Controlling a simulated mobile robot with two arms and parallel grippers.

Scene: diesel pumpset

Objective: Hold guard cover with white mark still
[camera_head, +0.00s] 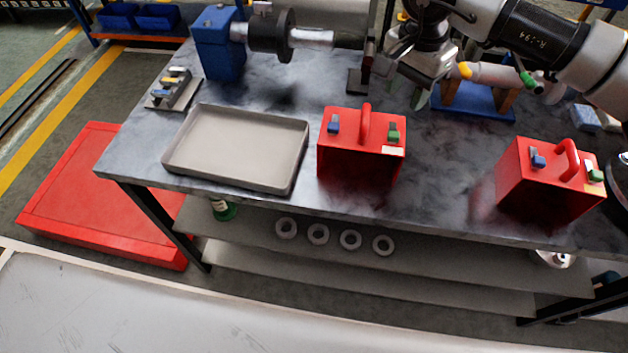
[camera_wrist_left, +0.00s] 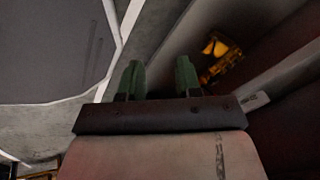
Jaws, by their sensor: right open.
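The guard cover with the white mark (camera_head: 361,172) is a red box with a red top handle. It stands upright on the workbench (camera_head: 445,185), its white mark at the upper right of its front. It has a blue and a green piece on top. A second red guard cover (camera_head: 545,190) stands further right, with no white mark visible. My right gripper (camera_head: 407,92) is open behind the marked cover, apart from it. My left gripper (camera_wrist_left: 158,78) shows in the left wrist view, green fingers apart with nothing between them; it is outside the head view.
A grey tray (camera_head: 237,187) lies left of the marked cover. A blue pump-like block with a shaft (camera_head: 218,50) stands at the back left. A blue stand (camera_head: 473,104) is behind. Several rings lie on the lower shelf (camera_head: 255,228). The bench between the covers is clear.

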